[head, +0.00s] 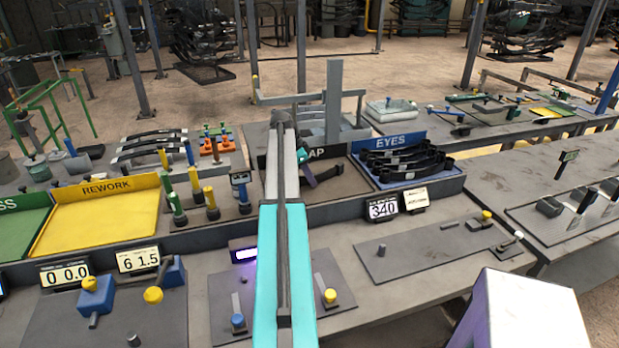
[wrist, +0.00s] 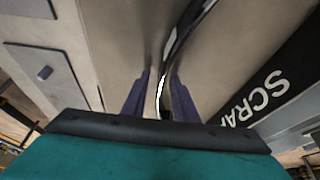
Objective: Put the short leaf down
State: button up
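My gripper (head: 309,177) is over the tray labelled SCRAP, partly hidden behind my arm in the head view. In the wrist view its two purple fingers (wrist: 160,95) are closed on the short leaf (wrist: 178,45), a thin dark curved strip with a bright edge. The leaf stands edge-on between the fingers and runs up and right out of that view. In the head view a dark strip (head: 329,172) shows beside the fingers. I cannot tell whether the leaf touches the surface below.
The SCRAP tray (head: 345,205) has another dark piece in it. The blue EYES tray (head: 440,184) at its right holds several dark leaves. The yellow REWORK tray (head: 100,222) at left is empty. A grey post stand (head: 334,100) rises behind the SCRAP tray.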

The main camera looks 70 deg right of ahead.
jog(key=shift+r, duration=0.2)
jog(key=b+v, duration=0.3)
jog(key=v, duration=0.9)
jog(key=shift+s+a+f, duration=0.1)
jog(key=shift+f, duration=0.05)
dwell(0.9)
